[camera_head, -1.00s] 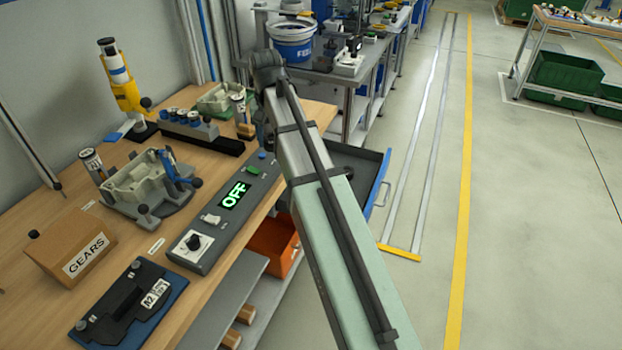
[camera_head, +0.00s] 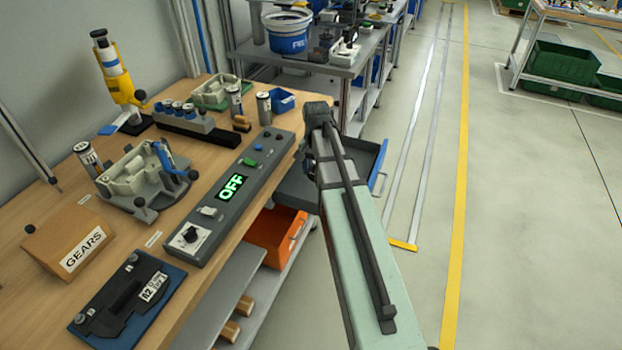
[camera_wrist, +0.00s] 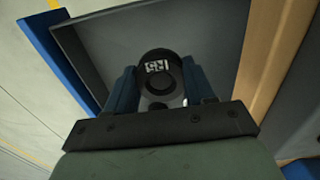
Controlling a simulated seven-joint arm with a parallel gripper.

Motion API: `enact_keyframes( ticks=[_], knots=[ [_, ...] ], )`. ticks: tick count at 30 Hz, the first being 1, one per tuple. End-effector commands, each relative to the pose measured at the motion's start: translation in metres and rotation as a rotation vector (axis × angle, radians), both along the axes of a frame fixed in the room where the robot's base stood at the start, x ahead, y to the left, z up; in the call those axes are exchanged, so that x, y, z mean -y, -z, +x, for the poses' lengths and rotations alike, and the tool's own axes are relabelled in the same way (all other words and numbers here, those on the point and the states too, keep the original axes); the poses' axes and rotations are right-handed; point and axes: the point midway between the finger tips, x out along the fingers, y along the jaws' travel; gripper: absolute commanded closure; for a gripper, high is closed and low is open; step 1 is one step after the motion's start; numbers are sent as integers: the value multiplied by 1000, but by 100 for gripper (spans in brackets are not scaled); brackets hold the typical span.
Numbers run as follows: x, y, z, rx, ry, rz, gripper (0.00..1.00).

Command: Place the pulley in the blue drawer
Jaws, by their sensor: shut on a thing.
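The pulley (camera_wrist: 161,67) is a dark round part with a hub and a pale printed mark. In the wrist view it sits between the two blue fingers of my gripper (camera_wrist: 160,76), which is shut on it. The blue drawer (camera_head: 378,167) is pulled out from the right side of the bench; it has a grey inside and a blue front. In the wrist view the drawer's blue front (camera_wrist: 50,48) runs along the left, and its grey floor lies behind the pulley. The pulley appears over the drawer; its height is unclear. In the head view my arm hides fingers and pulley.
An orange bin (camera_head: 274,237) sits below the bench top. A control box reading OFF (camera_head: 231,188) lies along the bench edge, with metal cylinders and a small blue bin (camera_head: 282,101) beyond it. The floor right of the drawer is clear.

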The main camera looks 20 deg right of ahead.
Motion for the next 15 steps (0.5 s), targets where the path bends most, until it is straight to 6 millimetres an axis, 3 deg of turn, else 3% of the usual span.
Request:
enact_keyframes(
  ticks=[10,15],
  knots=[
    [0,46,-1,-2,0,1,81],
    [0,58,0,-1,0,0,81]
  ],
)
